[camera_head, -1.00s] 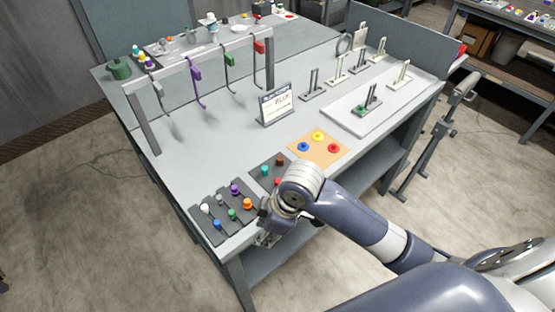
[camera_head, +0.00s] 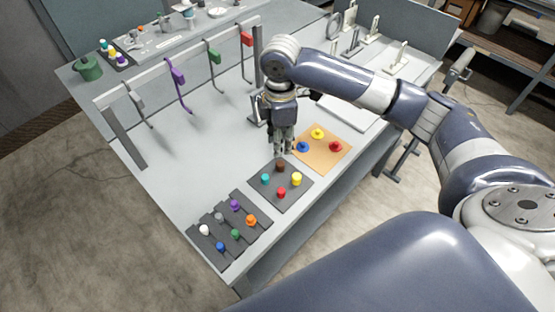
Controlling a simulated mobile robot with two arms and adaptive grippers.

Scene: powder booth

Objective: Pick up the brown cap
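The brown cap (camera_head: 280,165) stands on a dark square mat (camera_head: 267,195) on the grey bench, at the mat's back corner. My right gripper (camera_head: 284,150) points down just above and behind the brown cap. Its fingers look close together, but their gap is too small to make out, and I cannot tell whether they touch the cap. My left gripper is not in view.
An orange board (camera_head: 323,160) with blue, yellow and red knobs lies right of the mat. A dark ribbed rack (camera_head: 229,232) with several coloured caps lies at the front left. A rail with hanging hooks (camera_head: 178,72) stands behind. Bare bench lies left of the mat.

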